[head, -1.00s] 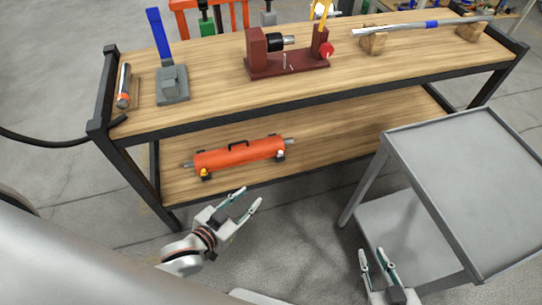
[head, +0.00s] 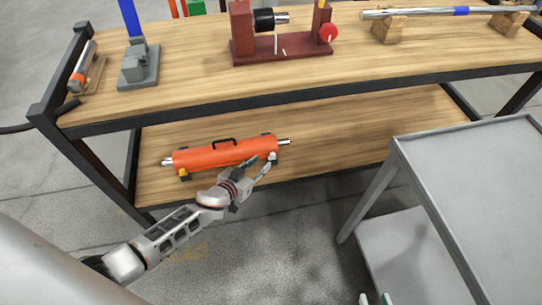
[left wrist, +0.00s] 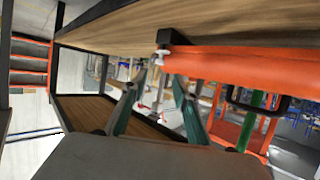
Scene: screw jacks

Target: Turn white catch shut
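An orange cylinder (head: 222,154) with a black handle lies on the lower wooden shelf. The white catch (head: 273,157) is at its right end; a yellow catch (head: 184,174) is at its left end. My left gripper (head: 262,167) is just in front of the white catch, its fingers apart. In the left wrist view the white catch (left wrist: 162,54) is just beyond the open fingertips (left wrist: 153,92), beside the end of the orange cylinder (left wrist: 235,68). I cannot tell whether the fingers touch it. My right gripper (head: 375,299) shows only its separated fingertips at the bottom edge.
The bench's upper board (head: 190,75) overhangs the lower shelf (head: 345,130). On it stand a dark red fixture (head: 280,48), a grey-blue jack (head: 138,65) and a bar on wooden blocks. A grey cart (head: 480,180) stands at the right.

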